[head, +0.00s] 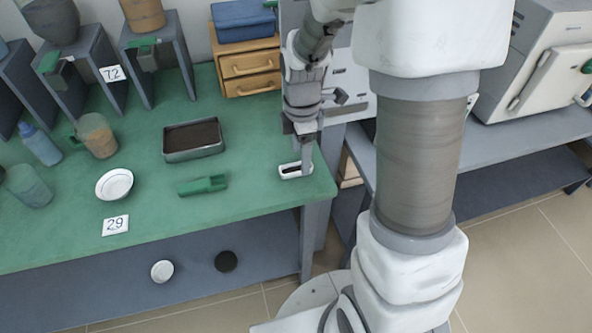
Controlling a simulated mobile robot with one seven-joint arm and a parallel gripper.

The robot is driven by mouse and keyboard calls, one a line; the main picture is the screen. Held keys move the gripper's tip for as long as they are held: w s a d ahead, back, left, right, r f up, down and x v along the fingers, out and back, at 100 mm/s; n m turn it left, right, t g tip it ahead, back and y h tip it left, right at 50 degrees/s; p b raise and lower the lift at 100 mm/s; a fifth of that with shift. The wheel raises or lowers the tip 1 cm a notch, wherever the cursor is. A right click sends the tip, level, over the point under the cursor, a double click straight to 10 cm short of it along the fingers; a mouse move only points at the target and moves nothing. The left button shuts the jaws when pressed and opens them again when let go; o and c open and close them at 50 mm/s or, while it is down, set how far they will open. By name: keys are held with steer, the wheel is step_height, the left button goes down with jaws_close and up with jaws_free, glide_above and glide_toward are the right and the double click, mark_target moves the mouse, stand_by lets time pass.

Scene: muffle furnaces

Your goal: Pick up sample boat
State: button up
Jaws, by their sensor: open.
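The sample boat (291,171) is a small white open dish with dark material inside. It lies on the green table top near the right end. My gripper (304,162) points down at the boat, with its fingers at the boat's right part. The fingers are open. They hide part of the boat, and I cannot tell whether they touch it.
A tray of dark soil (192,155), a green scoop (203,185) and a white bowl (114,184) lie left on the green table (250,190). A wooden drawer box (249,72) stands behind. Grey furnaces (545,70) stand at right.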

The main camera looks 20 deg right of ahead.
mark_target(296, 170)
step_height(296, 170, down, 4)
steer(key=shift+d+r+b, duration=0.1)
steer(key=shift+r+b, duration=0.1)
steer(key=shift+b, duration=0.15)
jaws_close()
